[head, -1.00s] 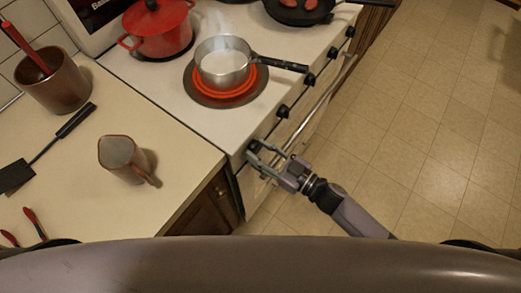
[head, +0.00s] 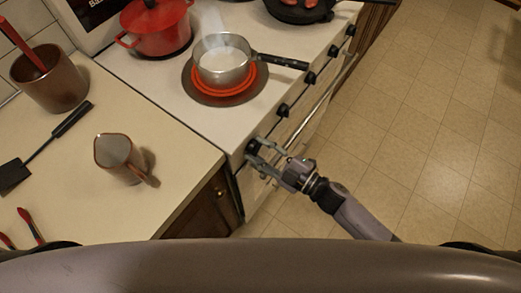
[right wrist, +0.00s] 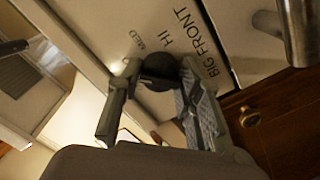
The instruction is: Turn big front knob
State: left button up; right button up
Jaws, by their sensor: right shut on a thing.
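The big front knob (right wrist: 158,70) is a round black knob on the white stove front, beside the printed words "BIG FRONT", "HI" and "MED" in the right wrist view. In the head view it (head: 253,146) is the nearest knob on the stove's front edge. My right gripper (head: 262,152) has its fingers around this knob; in the right wrist view the gripper (right wrist: 158,84) has one finger on each side of it. It is shut on the knob. My left gripper is not in view.
A steaming steel pot (head: 223,60) sits on a glowing red burner (head: 222,97), its handle pointing right. A red pot (head: 158,30) and a black pan (head: 296,10) stand behind. An oven handle (head: 312,112) runs along the front.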

jog(key=n+b, duration=0.1)
jog(key=n, duration=0.3)
jog(key=shift+f+n, duration=0.1)
jog(key=shift+n, duration=0.2)
jog(key=n+b, duration=0.2)
jog(key=n, duration=0.2)
jog(key=shift+n, duration=0.3)
jog(key=o, duration=1.1)
jog(key=shift+o, duration=0.2)
jog(key=shift+r, duration=0.2)
jog(key=v, duration=1.2)
